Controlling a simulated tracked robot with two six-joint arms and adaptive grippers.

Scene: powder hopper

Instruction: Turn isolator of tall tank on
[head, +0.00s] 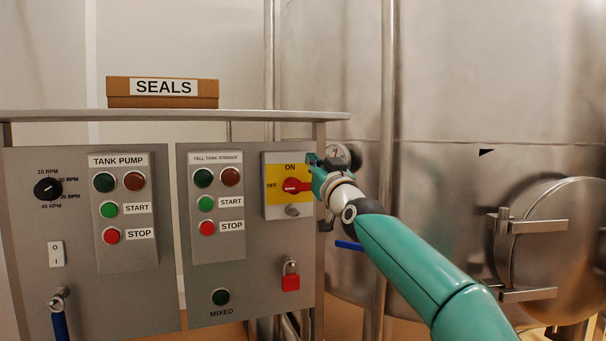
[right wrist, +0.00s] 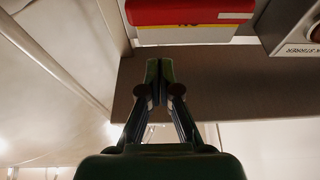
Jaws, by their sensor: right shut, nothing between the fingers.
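The isolator (head: 272,203) is a light box with a yellow plate on the right panel, marked ON at the top and OFF at the left. Its red handle (head: 296,186) lies about horizontal, in line with the OFF mark. My right gripper (head: 314,161) is shut and empty at the box's upper right edge, above the handle's right end. In the right wrist view the red handle (right wrist: 190,12) crosses the top, and the shut fingertips (right wrist: 158,64) show apart from it, over the grey panel. My left gripper is not in view.
A red padlock (head: 290,276) hangs below the isolator. The tall tank start and stop buttons (head: 206,204) are to its left. A gauge (head: 341,156) and steel pipe (head: 388,120) stand close to my right gripper. A SEALS box (head: 163,101) sits on the shelf.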

